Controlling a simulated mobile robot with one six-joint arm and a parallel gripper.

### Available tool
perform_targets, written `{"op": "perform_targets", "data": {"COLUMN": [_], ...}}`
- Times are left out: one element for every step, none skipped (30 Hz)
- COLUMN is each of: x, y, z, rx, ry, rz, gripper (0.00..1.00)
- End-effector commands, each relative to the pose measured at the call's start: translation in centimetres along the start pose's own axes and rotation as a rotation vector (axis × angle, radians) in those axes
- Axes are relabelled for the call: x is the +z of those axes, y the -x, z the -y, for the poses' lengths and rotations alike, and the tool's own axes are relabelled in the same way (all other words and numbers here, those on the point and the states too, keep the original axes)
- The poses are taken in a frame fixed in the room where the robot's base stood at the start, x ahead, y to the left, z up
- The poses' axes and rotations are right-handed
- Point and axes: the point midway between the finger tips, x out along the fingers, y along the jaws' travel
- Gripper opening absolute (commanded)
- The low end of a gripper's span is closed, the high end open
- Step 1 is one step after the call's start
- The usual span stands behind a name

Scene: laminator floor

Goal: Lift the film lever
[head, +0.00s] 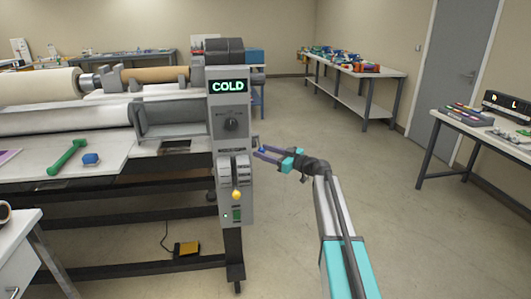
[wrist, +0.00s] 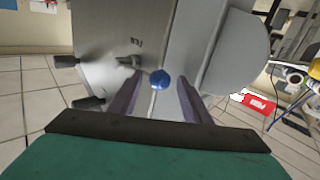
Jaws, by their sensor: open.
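The film lever shows in the wrist view as a thin metal rod with a round blue knob (wrist: 161,80), on the grey side of the laminator's control column (head: 231,130). A short dark label (wrist: 137,41) sits near it, upside down. My gripper (wrist: 158,88) is open, with one dark finger on each side of the knob. I cannot tell whether either finger touches it. In the head view my gripper (head: 264,153) reaches from the right to the column's right side, and its fingers mostly hide the lever there.
Floor to the right is clear.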

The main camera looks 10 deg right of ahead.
Motion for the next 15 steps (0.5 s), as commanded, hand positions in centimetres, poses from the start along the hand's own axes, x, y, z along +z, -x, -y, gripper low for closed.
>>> {"op": "perform_targets", "data": {"x": [0.01, 0.01, 0.01, 0.01, 0.01, 0.02, 0.01, 0.01, 0.02, 0.02, 0.02, 0.02, 0.01, 0.01, -0.01], "y": [0.03, 0.04, 0.05, 0.05, 0.08, 0.12, 0.12, 0.12, 0.11, 0.11, 0.1, 0.1, 0.1, 0.1, 0.12], "z": [-0.02, -0.02, -0.03, -0.03, -0.06, -0.08, -0.08, -0.07, -0.06, -0.05, -0.04, -0.02, -0.01, 0.0, 0.0], "rx": [0.0, 0.0, 0.001, 0.001, 0.001, 0.001, 0.001, 0.001, 0.001, 0.0, 0.0, 0.0, -0.001, -0.001, -0.001], "ry": [0.0, 0.0, 0.0, 0.0, 0.0, 0.0, 0.0, 0.0, 0.0, 0.0, 0.0, 0.0, 0.0, 0.0, 0.0], "rz": [0.0, 0.0, 0.0, 0.0, 0.0, 0.0, 0.0, 0.0, 0.0, 0.0, 0.0, 0.0, 0.0, 0.001, 0.001], "gripper": [0.44, 0.44, 0.39, 0.34, 0.29, 0.22, 0.17, 0.12, 0.05, 0.0, 0.0, 0.0, 0.0, 0.0, 0.0]}}
